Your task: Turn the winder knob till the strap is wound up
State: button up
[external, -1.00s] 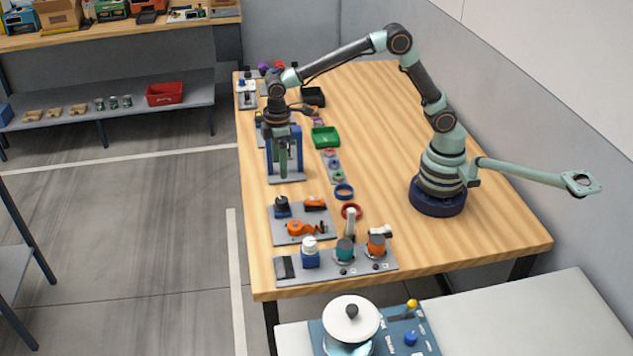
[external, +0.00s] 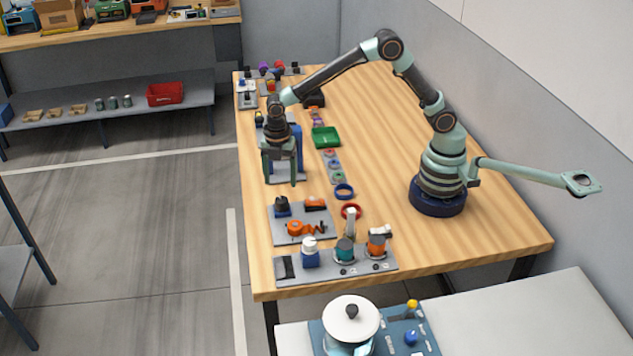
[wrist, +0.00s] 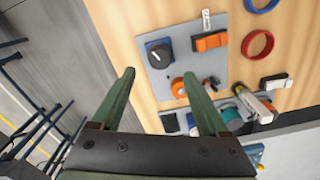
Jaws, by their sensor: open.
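My gripper (external: 279,182) is open, with its two green fingers apart and pointing down, in front of a blue upright frame (external: 297,150) in the external view. In the wrist view the fingers (wrist: 158,74) are empty. A grey panel (external: 277,238) lies nearer the camera and carries an orange round part (external: 295,228) with an orange wavy piece (external: 319,228) beside it. The round part also shows in the wrist view (wrist: 178,88), partly behind the right finger. I cannot tell surely whether these are the winder knob and strap.
The same panel holds a black dial (external: 282,207) and an orange rocker (external: 314,202). A front panel (external: 285,269) has several knobs and levers. The table (external: 385,165) is clear toward my base.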

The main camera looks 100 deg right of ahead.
aim_at(281, 199)
notch_tip(281, 199, down, 7)
jog(key=shift+f, duration=0.1)
dwell(0.3)
grip_shut()
jog(key=shift+m, duration=0.4)
jog(key=m, duration=0.5)
jog(key=shift+m, duration=0.3)
jog(key=m, duration=1.1)
jog(key=shift+m, duration=0.4)
jog(key=m, duration=0.6)
